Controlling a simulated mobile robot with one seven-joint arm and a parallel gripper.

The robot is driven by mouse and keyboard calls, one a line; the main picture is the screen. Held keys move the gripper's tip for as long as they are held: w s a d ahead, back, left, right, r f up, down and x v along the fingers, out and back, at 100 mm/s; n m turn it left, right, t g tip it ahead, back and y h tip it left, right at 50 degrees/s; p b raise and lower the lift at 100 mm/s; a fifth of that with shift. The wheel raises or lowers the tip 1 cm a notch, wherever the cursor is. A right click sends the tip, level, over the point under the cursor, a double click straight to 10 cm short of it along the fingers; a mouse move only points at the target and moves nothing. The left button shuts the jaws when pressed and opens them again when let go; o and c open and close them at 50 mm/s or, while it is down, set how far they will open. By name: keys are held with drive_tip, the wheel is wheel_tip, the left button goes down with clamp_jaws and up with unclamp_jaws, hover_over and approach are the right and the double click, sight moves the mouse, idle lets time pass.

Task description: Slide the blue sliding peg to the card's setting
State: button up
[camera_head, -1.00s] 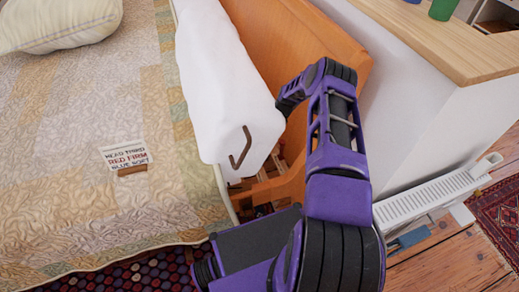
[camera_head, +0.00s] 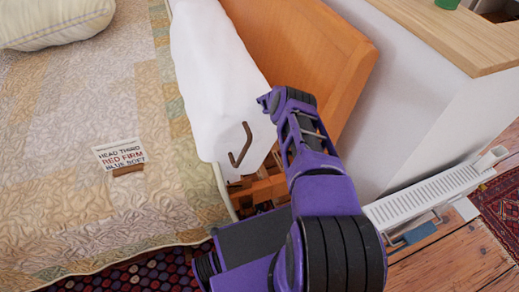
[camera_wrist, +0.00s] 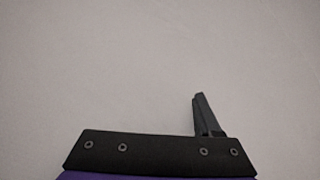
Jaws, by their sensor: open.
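A card (camera_head: 119,153) lies on the bed. It reads HEAD THIRD, RED FIRM, and a third line that looks like BLUE SOFT. A small brown strip sits at its lower edge. I cannot make out the blue sliding peg in either view. Orange-brown wooden parts (camera_head: 262,190) show below the white bolster, partly covered by my arm. My gripper shows in the wrist view as one dark finger (camera_wrist: 203,115) above a black plate, open, with nothing seen held. It faces a plain pale surface. In the head view, the bolster and my arm hide its fingers.
Open floorboards (camera_head: 450,265) lie at lower right.

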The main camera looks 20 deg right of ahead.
drive_tip(key=shift+f, duration=0.95)
clamp_jaws()
idle(0.7)
